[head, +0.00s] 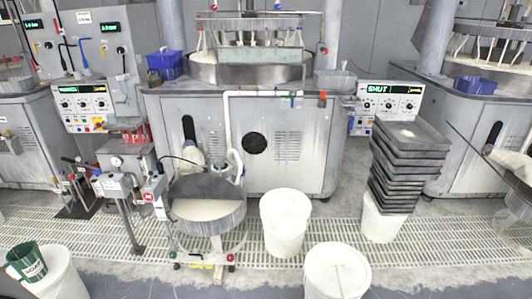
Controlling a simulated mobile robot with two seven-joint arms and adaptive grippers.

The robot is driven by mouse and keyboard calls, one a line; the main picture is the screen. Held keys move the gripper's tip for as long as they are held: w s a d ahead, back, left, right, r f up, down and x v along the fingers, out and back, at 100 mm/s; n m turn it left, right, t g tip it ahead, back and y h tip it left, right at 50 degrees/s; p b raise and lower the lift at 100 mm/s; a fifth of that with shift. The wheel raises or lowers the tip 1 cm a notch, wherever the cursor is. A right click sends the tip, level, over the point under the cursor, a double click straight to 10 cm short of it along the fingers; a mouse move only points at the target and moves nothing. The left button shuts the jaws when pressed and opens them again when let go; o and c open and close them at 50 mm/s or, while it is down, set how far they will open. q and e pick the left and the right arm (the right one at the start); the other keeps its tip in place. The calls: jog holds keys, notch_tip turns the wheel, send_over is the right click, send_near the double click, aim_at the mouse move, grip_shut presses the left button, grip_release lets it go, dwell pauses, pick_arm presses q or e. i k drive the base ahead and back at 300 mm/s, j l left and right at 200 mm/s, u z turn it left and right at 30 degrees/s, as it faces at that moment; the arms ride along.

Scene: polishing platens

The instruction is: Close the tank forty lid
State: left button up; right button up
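A round grey tank (208,224) stands on a low wheeled frame left of centre in the head view. I take it to be tank forty, but no number on it is readable. A dark grey half-round lid (203,186) is at the rear of its top. The front part of the top is uncovered and shows a pale cream surface (208,209) inside the rim. I cannot tell whether the lid lies flat or is tilted. Neither of my grippers is in view.
A valve and gauge stand (122,190) is close left of the tank. A white bucket (286,222) stands to its right, and another bucket (337,272) is nearer. Stacked dark trays (405,165) rise from a bucket at right. A green jug (27,262) is at lower left.

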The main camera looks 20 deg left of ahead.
aim_at(198, 185)
jog(key=i+j, duration=0.2)
jog(key=j, duration=0.2)
jog(key=i+j, duration=0.25)
jog(key=j, duration=0.15)
jog(key=i+j, duration=0.2)
jog(key=j, duration=0.15)
jog(key=i+j+z, duration=0.1)
jog(key=i+j, duration=0.15)
jog(key=j, duration=0.15)
jog(key=i+j, duration=0.2)
jog(key=j, duration=0.2)
jog(key=i+j, duration=0.2)
jog(key=j, duration=0.25)
